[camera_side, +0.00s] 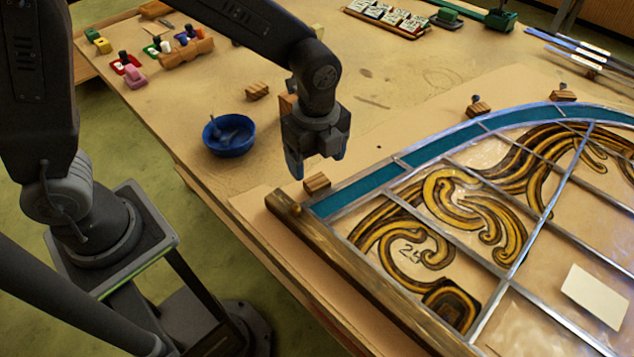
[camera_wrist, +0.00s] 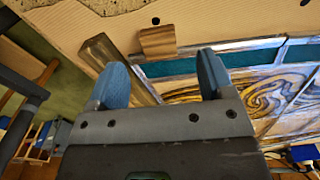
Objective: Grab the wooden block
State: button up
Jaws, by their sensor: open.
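A small wooden block (camera_side: 317,182) sits at the near-left corner of the leaded panel (camera_side: 450,215), close to the end of the wooden batten. It also shows in the wrist view (camera_wrist: 158,41), ahead of and between the blue fingertips. My gripper (camera_side: 314,164) is open and points down, just above and behind this block in the side view. In the wrist view the gap between the blue fingers (camera_wrist: 161,72) is empty. The fingers appear apart from the block.
A long wooden batten (camera_side: 370,270) borders the panel. Other wooden blocks (camera_side: 257,90) lie on the table, two along the panel's far edge (camera_side: 479,108). A blue bowl (camera_side: 229,140) stands left of my gripper.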

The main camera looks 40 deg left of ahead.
aim_at(315, 179)
jog(key=shift+s+f, duration=0.1)
jog(key=shift+f, duration=2.55)
jog(key=shift+c, duration=0.4)
jog(key=c, duration=0.9)
